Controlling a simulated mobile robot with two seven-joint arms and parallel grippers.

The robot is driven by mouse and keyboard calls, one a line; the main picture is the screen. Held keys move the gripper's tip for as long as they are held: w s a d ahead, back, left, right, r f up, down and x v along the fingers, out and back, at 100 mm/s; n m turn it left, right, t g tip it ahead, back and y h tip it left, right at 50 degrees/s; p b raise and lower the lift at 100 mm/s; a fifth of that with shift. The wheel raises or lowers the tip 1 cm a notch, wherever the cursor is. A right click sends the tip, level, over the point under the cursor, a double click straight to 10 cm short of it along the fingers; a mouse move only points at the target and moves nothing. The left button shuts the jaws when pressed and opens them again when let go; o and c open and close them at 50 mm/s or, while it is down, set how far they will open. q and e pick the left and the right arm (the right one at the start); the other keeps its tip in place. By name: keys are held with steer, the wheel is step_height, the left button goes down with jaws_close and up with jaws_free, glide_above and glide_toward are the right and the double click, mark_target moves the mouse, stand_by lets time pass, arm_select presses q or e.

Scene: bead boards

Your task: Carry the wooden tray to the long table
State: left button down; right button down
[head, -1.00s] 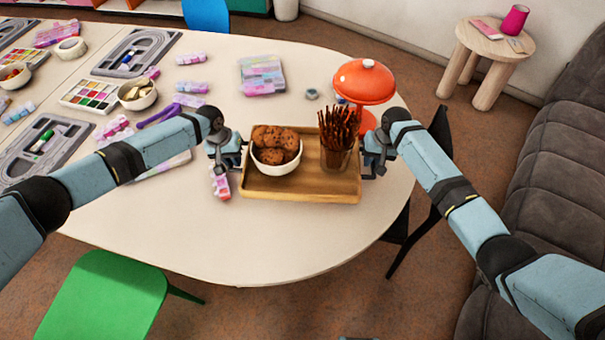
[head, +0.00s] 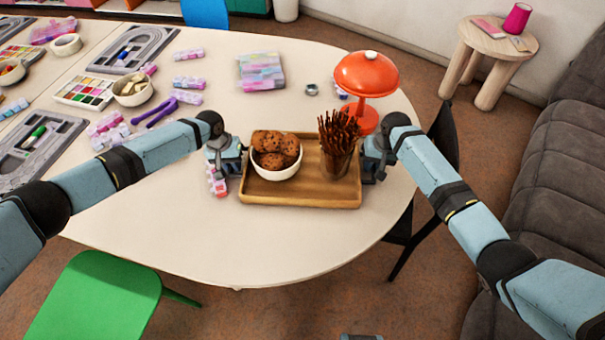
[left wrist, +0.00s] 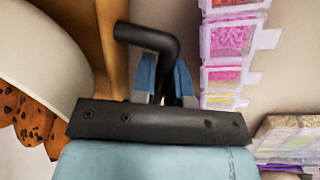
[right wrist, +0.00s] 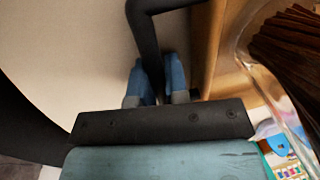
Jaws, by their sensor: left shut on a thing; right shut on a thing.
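The wooden tray (head: 300,194) is over the rounded end of a pale table (head: 280,245). I cannot tell whether it touches the tabletop. It carries a white bowl (head: 277,170) of cookies (head: 275,148) on its left and a clear glass (head: 335,165) of brown sticks (head: 339,130) on its right. My left gripper (head: 238,162) is shut on the tray's left handle, a bent black bar in the left wrist view (left wrist: 145,38). My right gripper (head: 368,160) is shut on the right handle, also black in the right wrist view (right wrist: 143,30). Which table is the long one is unclear.
A red lamp (head: 366,74) stands just behind the tray's right side. A bead strip (head: 217,180) lies near the left gripper. Bead boards (head: 135,50), paint palettes and bead boxes fill the left. A green chair (head: 95,295), a dark chair and a grey sofa (head: 560,170) flank the table.

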arm_select(q)
steer(key=c, duration=1.1)
jaws_free()
steer(key=shift+a+f, duration=0.1)
steer(key=shift+a, duration=0.05)
arm_select(e)
steer(key=c, duration=1.1)
jaws_free()
steer(key=shift+d+f, duration=0.1)
arm_select(q)
steer(key=r, duration=0.4)
steer(key=a+r, duration=0.1)
steer(key=r, duration=0.3)
steer(key=a+r, duration=0.1)
steer(key=r, duration=0.2)
steer(key=shift+a+r, duration=0.1)
steer(key=shift+r, duration=0.3)
arm_select(e)
steer(key=r, duration=0.4)
steer(key=d+r, duration=0.1)
steer(key=r, duration=0.3)
steer(key=d+r, duration=0.1)
steer(key=r, duration=0.2)
steer(key=shift+s+d+r, duration=0.1)
steer(key=shift+r, duration=0.3)
